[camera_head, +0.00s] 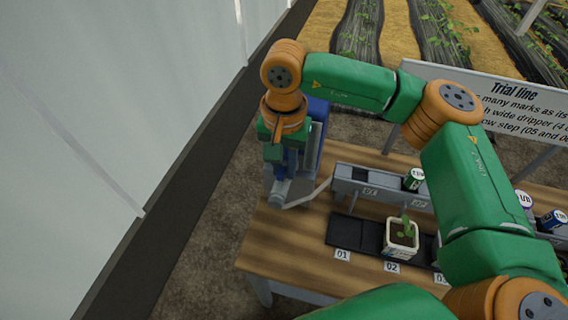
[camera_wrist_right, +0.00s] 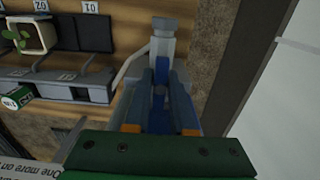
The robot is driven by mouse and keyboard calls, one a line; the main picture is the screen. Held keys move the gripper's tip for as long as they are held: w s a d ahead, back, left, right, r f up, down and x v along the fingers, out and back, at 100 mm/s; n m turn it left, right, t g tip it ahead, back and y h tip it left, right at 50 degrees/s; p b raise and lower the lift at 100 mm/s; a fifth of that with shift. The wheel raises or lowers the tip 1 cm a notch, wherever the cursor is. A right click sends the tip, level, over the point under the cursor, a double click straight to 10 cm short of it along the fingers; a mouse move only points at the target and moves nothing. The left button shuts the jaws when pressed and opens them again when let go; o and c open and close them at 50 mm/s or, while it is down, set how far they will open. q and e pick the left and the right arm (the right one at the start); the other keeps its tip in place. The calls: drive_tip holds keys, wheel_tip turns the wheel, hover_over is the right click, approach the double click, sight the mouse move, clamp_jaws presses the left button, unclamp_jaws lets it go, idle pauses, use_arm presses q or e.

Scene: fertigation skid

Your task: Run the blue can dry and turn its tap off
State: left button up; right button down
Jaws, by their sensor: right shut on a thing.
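The blue can (camera_head: 318,112) stands at the far left end of the wooden table, partly hidden behind my right wrist. My right gripper (camera_head: 284,172) reaches down in front of it at the grey tap fitting (camera_head: 278,198). In the right wrist view the fingers of my right gripper (camera_wrist_right: 161,88) are shut on a narrow part between them, which seems to be the blue tap handle (camera_wrist_right: 165,62). The grey fitting (camera_wrist_right: 163,27) shows just beyond the fingertips. The handle's angle and any flow of liquid cannot be made out. My left gripper is not in view.
A pale tube (camera_head: 314,193) runs from the fitting toward the grey rail (camera_head: 345,187). A potted seedling (camera_head: 401,235) stands at label 02; the dark place at 01 (camera_head: 346,232) is empty. A green-and-white can (camera_head: 413,180) sits on the rail. A pale wall (camera_head: 110,110) rises at left.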

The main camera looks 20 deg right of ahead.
drive_tip(key=shift+f+m+b, duration=0.2)
drive_tip(key=shift+m+b, duration=0.3)
drive_tip(key=shift+m, duration=0.6)
drive_tip(key=m+b, duration=0.1)
drive_tip(key=m, duration=0.5)
drive_tip(key=m+b, duration=0.1)
drive_tip(key=m, duration=0.4)
drive_tip(key=shift+m+b, duration=0.3)
drive_tip(key=m, duration=0.2)
drive_tip(key=shift+m, duration=0.4)
drive_tip(key=m, duration=0.2)
drive_tip(key=shift+s+r+m+b, duration=0.1)
drive_tip(key=shift+r+m+b, duration=0.05)
drive_tip(key=shift+m+b, duration=0.2)
drive_tip(key=c, duration=0.7)
unclamp_jaws()
drive_tip(key=shift+d, duration=0.1)
wheel_tip(320, 180, up, 11)
drive_tip(key=p, duration=0.9)
drive_tip(key=shift+f, duration=0.2)
drive_tip(key=shift+f+b, duration=0.25)
drive_tip(key=shift+b, duration=0.05)
